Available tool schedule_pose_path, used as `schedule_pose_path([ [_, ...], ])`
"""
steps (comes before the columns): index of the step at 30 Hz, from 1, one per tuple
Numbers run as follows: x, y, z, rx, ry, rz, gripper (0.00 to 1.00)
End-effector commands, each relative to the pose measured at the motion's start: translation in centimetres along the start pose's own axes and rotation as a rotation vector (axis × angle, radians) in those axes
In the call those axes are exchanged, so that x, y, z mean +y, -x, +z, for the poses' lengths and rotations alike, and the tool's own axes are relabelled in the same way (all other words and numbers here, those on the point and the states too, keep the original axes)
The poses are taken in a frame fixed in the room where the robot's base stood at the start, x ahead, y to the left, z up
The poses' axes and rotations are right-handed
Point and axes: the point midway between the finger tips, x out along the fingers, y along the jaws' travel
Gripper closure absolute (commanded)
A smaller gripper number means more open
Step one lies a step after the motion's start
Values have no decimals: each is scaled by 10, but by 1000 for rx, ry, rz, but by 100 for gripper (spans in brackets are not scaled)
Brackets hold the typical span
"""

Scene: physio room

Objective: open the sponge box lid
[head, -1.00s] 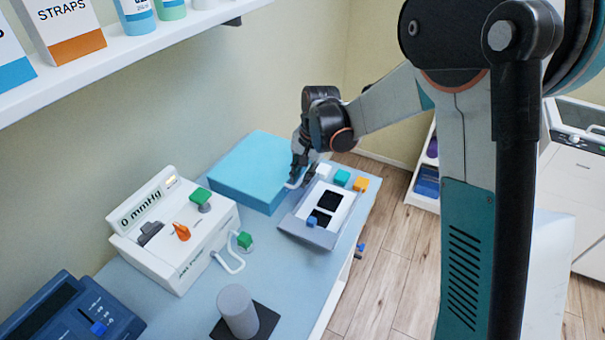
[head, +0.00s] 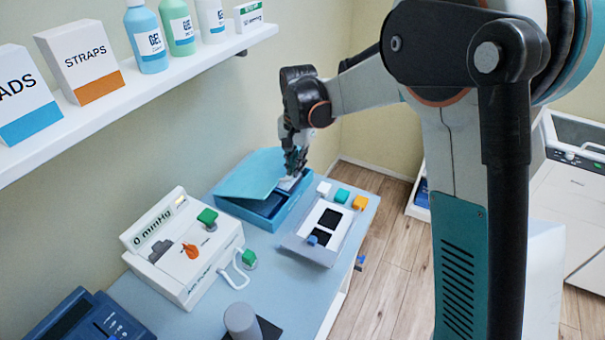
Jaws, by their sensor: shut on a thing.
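The teal sponge box (head: 272,218) stands on the light blue table top at the back, near the wall. Its lid (head: 250,176) is tilted up, with the right and front side raised, and a dark interior shows under it. My gripper (head: 293,172) is at the lid's raised right edge, shut on a pale handle (head: 288,183). The fingertips partly hide the handle. What lies inside the box is hard to tell.
A grey tray (head: 298,245) with black pads stands right of the box, beside white, teal and orange blocks (head: 341,196). A white pressure device (head: 185,250) stands in front. A shelf (head: 150,88) with bottles and cartons hangs above left.

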Motion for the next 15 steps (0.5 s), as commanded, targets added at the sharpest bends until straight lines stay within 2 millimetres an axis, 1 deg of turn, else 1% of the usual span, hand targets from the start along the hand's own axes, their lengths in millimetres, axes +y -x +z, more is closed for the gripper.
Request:
schedule_pose_path([
  [1, -13, 15, 0, 2, 4, -10, 100],
  [6, -40, 44, 1, 2, 7, -14, 100],
  [12, -70, 67, 2, 0, 8, -15, 100],
  [15, -82, 74, 2, 0, 8, -16, 100],
])
